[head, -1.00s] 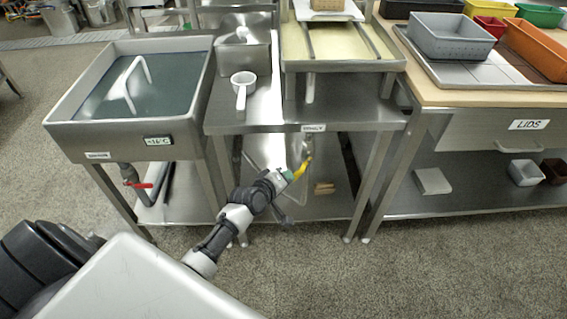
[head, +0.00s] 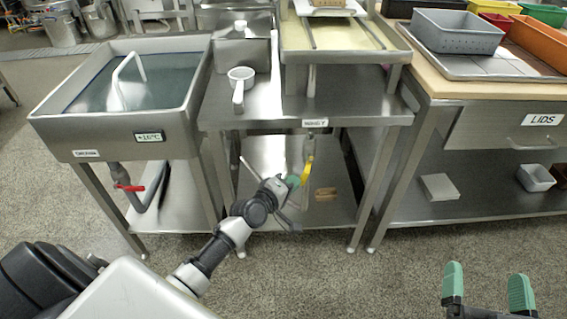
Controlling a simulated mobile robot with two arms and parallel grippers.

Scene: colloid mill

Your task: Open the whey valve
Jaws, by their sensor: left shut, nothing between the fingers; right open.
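The whey valve (head: 308,166) has a yellow lever and hangs under the front edge of the steel table, below the WHEY label (head: 315,123). The lever points almost straight down. My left gripper (head: 293,181) has green fingertips and is shut and empty. It is just left of the lever's lower end; I cannot tell whether it touches it. My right gripper (head: 487,288) is open and empty at the bottom right, over the floor.
A vat (head: 120,140) with a red-handled valve (head: 130,187) stands at left. A small wooden block (head: 325,194) is on the lower shelf. A bench with a LIDS drawer (head: 510,130) is at right.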

